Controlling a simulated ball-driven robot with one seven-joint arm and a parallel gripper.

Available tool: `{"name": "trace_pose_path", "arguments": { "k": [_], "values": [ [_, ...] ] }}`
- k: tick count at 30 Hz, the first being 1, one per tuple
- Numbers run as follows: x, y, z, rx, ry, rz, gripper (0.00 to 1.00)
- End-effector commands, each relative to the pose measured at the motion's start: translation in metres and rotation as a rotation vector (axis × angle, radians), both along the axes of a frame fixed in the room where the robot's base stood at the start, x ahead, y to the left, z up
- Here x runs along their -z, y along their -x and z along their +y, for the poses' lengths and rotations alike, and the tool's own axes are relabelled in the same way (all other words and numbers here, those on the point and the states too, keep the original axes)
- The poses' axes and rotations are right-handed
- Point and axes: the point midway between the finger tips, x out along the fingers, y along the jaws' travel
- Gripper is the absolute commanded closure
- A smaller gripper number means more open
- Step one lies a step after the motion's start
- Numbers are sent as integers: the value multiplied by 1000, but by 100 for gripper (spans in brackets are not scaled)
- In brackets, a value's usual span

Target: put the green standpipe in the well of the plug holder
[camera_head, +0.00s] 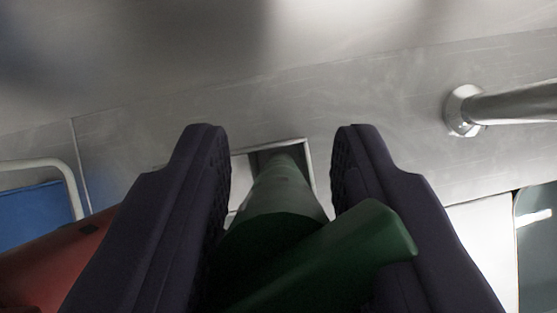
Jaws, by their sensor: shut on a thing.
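The green standpipe (282,203) is between the two dark fingers of my gripper (281,165), which is shut on it. Its narrow end points away from the camera. A darker green arm of it (365,240) sticks out to the right in front of the right finger. Beyond the narrow end is a square opening with a pale metal rim (309,165), which looks like the well of the plug holder. The standpipe's tip overlaps this opening in the picture. I cannot tell whether the tip is inside it or short of it.
A brushed metal surface (370,95) spans the back. A metal pipe with a round flange (463,110) juts in at the right. At the left are a blue panel with a pale rail (68,172) and a red object (60,255).

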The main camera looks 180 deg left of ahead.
Motion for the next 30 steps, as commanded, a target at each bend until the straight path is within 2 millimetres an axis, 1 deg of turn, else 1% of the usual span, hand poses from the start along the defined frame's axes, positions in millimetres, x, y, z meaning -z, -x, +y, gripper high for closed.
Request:
{"name": "trace_pose_path", "arguments": {
  "k": [4, 8, 9, 11, 12, 20, 23, 26, 30],
  "values": [
    [-2, 0, 0, 1, -1, -2, 100],
    [2, 0, 0, 1, -1, -2, 100],
    [3, 0, 0, 1, -1, -1, 62],
    [2, 0, 0, 1, -1, 0, 49],
    [2, 0, 0, 1, -1, 0, 40],
    [1, 0, 0, 1, -1, -1, 39],
    [-3, 0, 0, 1, -1, -1, 39],
    [-15, 7, 0, 1, -1, -2, 39],
    [-42, 24, 0, 1, -2, -4, 39]
  ]
}}
